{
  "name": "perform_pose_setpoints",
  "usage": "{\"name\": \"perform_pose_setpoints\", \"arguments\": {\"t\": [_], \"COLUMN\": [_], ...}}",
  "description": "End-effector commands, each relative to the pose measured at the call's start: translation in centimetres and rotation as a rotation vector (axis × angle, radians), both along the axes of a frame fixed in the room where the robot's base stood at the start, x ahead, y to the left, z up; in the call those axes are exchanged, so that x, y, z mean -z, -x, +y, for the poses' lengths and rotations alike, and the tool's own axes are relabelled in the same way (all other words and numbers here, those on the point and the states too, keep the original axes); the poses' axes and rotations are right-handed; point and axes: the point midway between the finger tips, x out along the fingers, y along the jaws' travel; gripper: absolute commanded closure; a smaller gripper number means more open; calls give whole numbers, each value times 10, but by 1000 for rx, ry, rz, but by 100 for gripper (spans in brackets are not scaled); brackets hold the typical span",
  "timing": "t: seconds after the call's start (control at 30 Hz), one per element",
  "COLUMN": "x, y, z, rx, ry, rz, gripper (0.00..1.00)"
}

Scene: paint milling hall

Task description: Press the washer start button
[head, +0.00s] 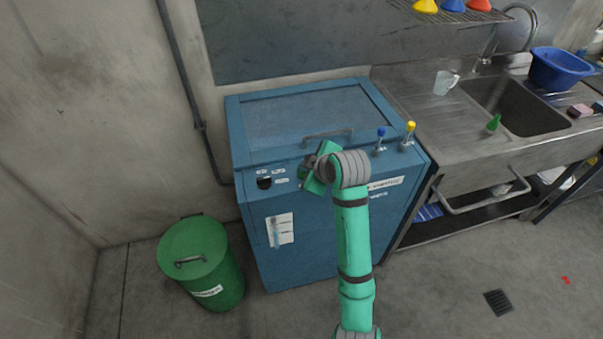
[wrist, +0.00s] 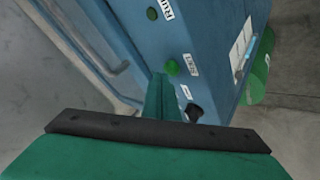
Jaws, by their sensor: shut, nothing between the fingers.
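The washer is a blue cabinet (head: 330,235) with a lid on top, against the back wall. My gripper (head: 308,172) is at the upper front panel, near the lid handle. In the wrist view, my gripper (wrist: 160,80) is shut and empty, its tip just beside a round green button (wrist: 171,67). A small white label, hard to read, sits next to the button. I cannot tell whether the tip touches it. A dark green round lamp or button (wrist: 152,14) sits by a label reading RUN. In the head view my gripper and arm hide this part of the panel.
A black knob (wrist: 194,112) is close to my gripper. The lid handle (head: 328,134) and blue and yellow valves (head: 409,130) are on top. A green bin (head: 195,250) stands left. A steel sink (head: 505,105) stands right. The floor in front is mostly clear.

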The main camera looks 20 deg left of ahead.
Motion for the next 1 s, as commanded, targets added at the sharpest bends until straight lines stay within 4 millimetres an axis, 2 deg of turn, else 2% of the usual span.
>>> {"name": "perform_pose_setpoints", "arguments": {"t": [1.0], "x": [9], "y": [0], "z": [0], "rx": [1], "ry": [1], "rz": [2], "gripper": [100]}}
